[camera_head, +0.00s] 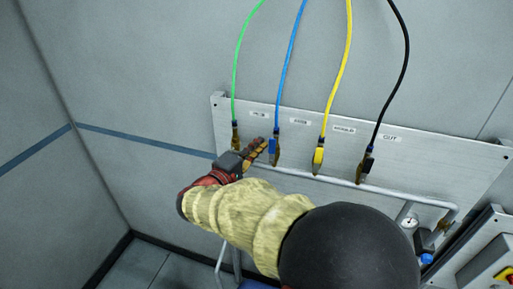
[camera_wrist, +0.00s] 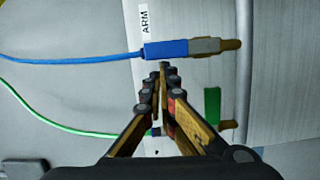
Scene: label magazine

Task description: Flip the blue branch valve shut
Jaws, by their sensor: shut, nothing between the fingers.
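The blue branch valve (camera_head: 274,147) is on the grey wall panel at the lower end of the blue hose. In the wrist view its blue handle (camera_wrist: 167,50) lies in line with the hose, under the label ARM (camera_wrist: 145,22). My gripper (camera_head: 265,142) is just left of this valve in the head view. In the wrist view my gripper (camera_wrist: 163,68) has its fingertips together beside the blue handle, on the side toward the green hose. Nothing shows between the fingers. I cannot tell whether they touch the handle.
The green valve handle (camera_wrist: 212,105) stands crosswise to its hose, close to my right finger. The yellow valve (camera_head: 318,157) and the black-hose valve (camera_head: 365,167) are to the right. A horizontal rail (camera_head: 400,192) runs along the panel's lower front. A gauge (camera_head: 409,221) is at lower right.

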